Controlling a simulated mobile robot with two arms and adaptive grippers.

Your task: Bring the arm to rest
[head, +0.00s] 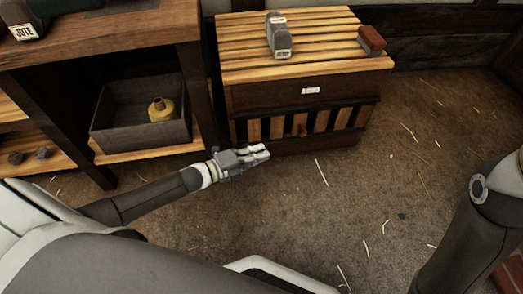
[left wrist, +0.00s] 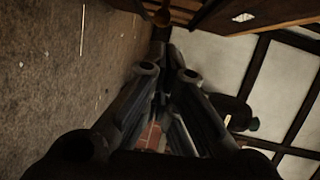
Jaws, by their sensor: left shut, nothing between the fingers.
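My left gripper (head: 258,154) is in the head view, in front of the low slatted cabinet (head: 290,90), above the floor. It is shut and empty. In the left wrist view its fingers (left wrist: 163,55) come together, with nothing between them. My right arm (head: 465,225) shows at the right edge of the head view, but its gripper is out of the picture.
A grey object (head: 278,36) and a red-brown block (head: 371,41) sit on the cabinet's slatted top. A dark bin (head: 110,142) holding a yellow object (head: 161,109) stands on a shelf at left. The straw-strewn floor (head: 420,130) at right is mostly clear.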

